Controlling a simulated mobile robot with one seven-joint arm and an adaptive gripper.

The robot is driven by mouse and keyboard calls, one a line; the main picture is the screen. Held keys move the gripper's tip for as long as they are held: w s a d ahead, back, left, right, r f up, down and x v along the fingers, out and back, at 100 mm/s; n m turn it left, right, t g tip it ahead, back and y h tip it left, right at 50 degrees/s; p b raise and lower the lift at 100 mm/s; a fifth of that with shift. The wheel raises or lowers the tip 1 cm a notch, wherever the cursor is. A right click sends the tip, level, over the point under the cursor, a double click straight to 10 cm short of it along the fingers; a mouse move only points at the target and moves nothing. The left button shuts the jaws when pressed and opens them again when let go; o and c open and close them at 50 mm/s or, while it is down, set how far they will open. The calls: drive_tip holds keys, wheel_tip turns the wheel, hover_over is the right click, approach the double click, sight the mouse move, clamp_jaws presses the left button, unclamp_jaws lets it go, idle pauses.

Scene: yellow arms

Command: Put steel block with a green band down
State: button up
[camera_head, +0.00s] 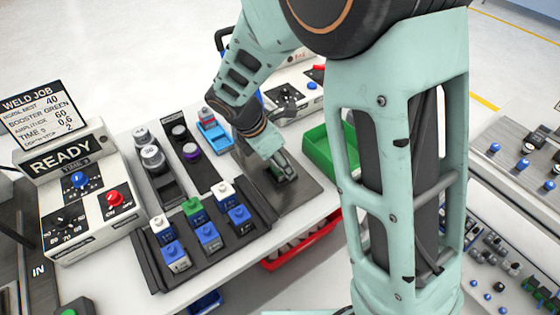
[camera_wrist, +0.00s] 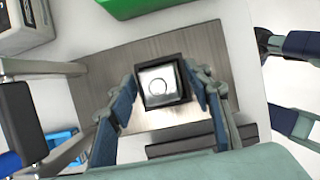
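The plate also shows in the wrist view (camera_wrist: 105,70), with a lighter metal patch under the block. I cannot tell whether the block touches it. The green band is not clear from above.
A green bin (camera_head: 318,150) stands right of the plate. A dark rack (camera_head: 158,272) with several blue, white and green pieces is at the front left. A dark tray (camera_head: 168,186) with knobs and a READY control box (camera_head: 85,215) stand further left. A red bin (camera_head: 300,250) is below the table edge.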

drive_tip(key=shift+a+r, duration=0.15)
drive_tip(key=shift+r, duration=0.4)
drive_tip(key=p+v, duration=0.1)
drive_tip(key=v, duration=1)
drive_tip(key=shift+s, duration=0.2)
drive_tip(key=shift+r, duration=0.1)
